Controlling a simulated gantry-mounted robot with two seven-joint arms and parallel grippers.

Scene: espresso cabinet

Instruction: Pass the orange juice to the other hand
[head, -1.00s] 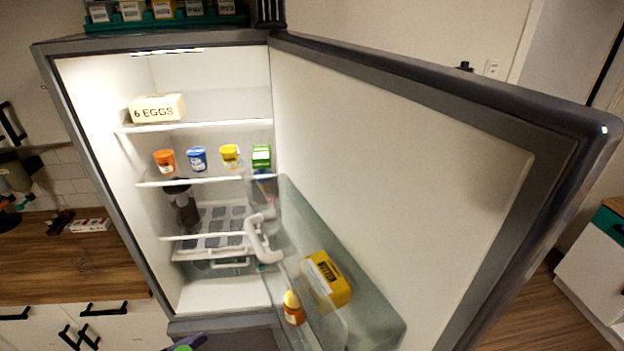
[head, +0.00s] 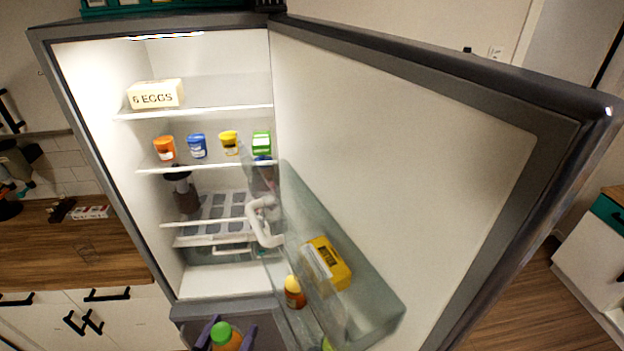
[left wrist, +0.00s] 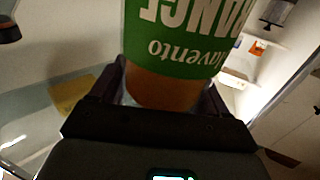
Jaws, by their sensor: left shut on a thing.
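The orange juice is a bottle (head: 222,334) with a green cap and an orange body, at the bottom edge of the head view in front of the open fridge. My left gripper (head: 231,327) has its purple fingers on both sides of the bottle and is shut on it. In the left wrist view the bottle's green label (left wrist: 185,45) shows the word "ORANGE" upside down. The bottle's lower part is cut off in the head view. My right gripper is not in view.
The fridge door (head: 400,120) stands wide open to the right. Its bin (head: 375,310) holds a yellow box (head: 328,262) and an orange bottle (head: 294,292). Shelves hold an egg box (head: 156,94) and several small tubs. A wooden counter (head: 75,250) lies left.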

